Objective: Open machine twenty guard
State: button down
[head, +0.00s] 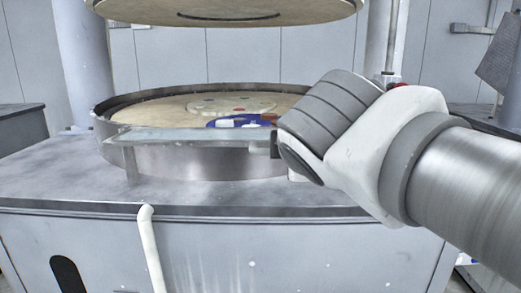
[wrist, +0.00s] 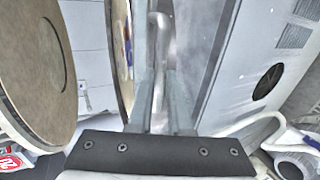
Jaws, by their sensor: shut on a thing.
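The machine's guard (head: 190,134) is a long, pale translucent strip across the front of the round metal basin (head: 190,163) in the head view. It stands low, close to the basin's front wall. My gripper (head: 276,146) is at the guard's right end, its fingers mostly hidden behind my wrist. In the wrist view my gripper (wrist: 163,85) has its two grey fingers close together around a narrow, pale metallic part, which looks like part of the guard. Exactly where the fingers grip is hard to make out.
The basin holds a tan lower platen (head: 165,107) with a blue item (head: 240,121) on it. A large upper platen (head: 225,10) hangs above. A white pipe (head: 150,250) runs down the cabinet front (head: 290,250). The worktop (head: 60,180) left of the basin is clear.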

jog(key=shift+f, duration=0.55)
jog(key=c, duration=0.8)
grip_release()
jog(key=shift+c, duration=0.2)
jog(key=shift+r, duration=0.15)
jog(key=shift+s+r, duration=0.15)
